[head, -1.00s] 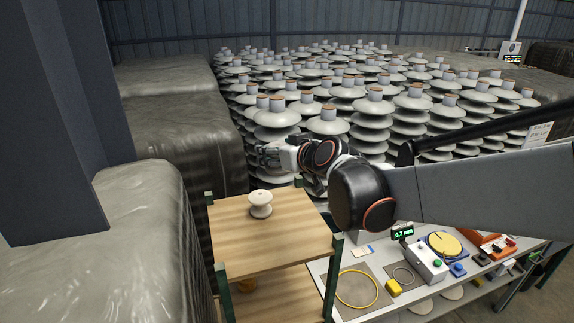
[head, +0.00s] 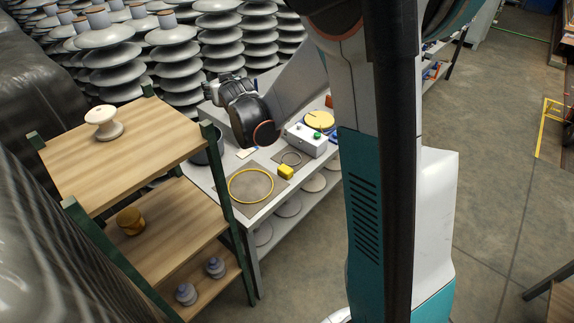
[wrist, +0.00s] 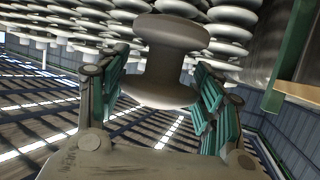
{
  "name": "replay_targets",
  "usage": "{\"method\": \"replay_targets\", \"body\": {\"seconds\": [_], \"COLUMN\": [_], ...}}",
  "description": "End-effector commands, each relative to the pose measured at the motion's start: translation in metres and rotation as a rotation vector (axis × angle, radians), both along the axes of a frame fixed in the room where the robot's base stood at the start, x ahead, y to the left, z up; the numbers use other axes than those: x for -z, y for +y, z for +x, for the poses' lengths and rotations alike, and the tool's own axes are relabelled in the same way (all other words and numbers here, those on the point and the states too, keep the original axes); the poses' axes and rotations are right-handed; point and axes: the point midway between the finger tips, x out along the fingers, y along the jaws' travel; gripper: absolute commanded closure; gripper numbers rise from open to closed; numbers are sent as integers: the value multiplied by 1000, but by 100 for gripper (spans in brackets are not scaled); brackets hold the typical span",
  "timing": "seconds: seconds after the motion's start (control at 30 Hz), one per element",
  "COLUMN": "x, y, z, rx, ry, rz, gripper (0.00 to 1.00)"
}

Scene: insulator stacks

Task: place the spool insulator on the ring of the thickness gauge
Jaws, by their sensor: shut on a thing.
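In the wrist view a spool insulator (wrist: 168,60), wide at both ends and narrow at the waist, sits between the two green-padded fingers of my gripper (wrist: 160,92). My gripper is shut on it. In the head view my gripper (head: 222,90) is small, over the far left part of the bench, and the held spool cannot be made out. On the bench are a grey box with a green button (head: 306,140), a thin grey ring (head: 291,158) on a mat and a larger yellow ring (head: 250,185). I cannot tell which ring belongs to the thickness gauge.
Another pale spool (head: 103,122) stands on the top of the wooden shelf (head: 120,165), left of the bench (head: 262,208). A yellow block (head: 286,171) and a yellow disc (head: 319,120) are on the bench. Insulator stacks (head: 180,65) stand behind.

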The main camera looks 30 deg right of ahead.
Motion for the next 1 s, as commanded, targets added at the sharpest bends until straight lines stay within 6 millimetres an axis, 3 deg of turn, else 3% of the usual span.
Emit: {"method": "replay_targets", "body": {"seconds": [0.03,0.1,0.4,0.5,0.7,0.87,1.0], "x": [23,42,118,136,155,168,198], "y": [-22,-50,-169,-201,-239,-247,-247], "z": [3,5,2,-2,-9,-11,-10], "rx": [46,109,375,444,528,546,546], "ry": [-1,-2,-1,-1,-1,-1,-1], "rz": [-2,-3,-2,-1,0,0,0], "gripper": [82,82,82,82,82,82,82]}}
